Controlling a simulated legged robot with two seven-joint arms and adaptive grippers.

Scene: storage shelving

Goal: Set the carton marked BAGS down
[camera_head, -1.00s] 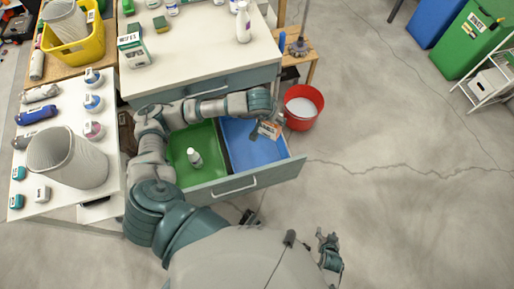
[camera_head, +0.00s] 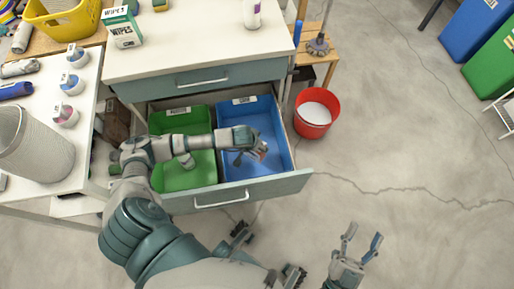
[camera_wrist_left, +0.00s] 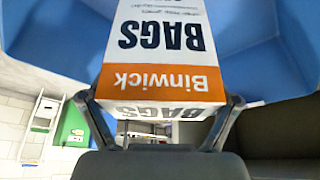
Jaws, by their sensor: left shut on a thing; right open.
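The carton marked BAGS (camera_wrist_left: 160,45) is white with an orange Binwick band, and fills the middle of the left wrist view. My left gripper (camera_head: 254,154) is shut on it, with one finger on each side. In the head view the hand covers most of the carton, and only a small bit shows. Hand and carton are at the blue bin (camera_head: 272,120) in the open drawer, with blue walls around the carton in the wrist view. Whether the carton touches the bin floor I cannot tell. My right gripper (camera_head: 361,246) is open and empty over the floor.
A green bin (camera_head: 172,123) sits left of the blue one, partly under my left forearm. The drawer front (camera_head: 245,190) stands nearest me. A red bucket (camera_head: 316,113) is close to the drawer's right side.

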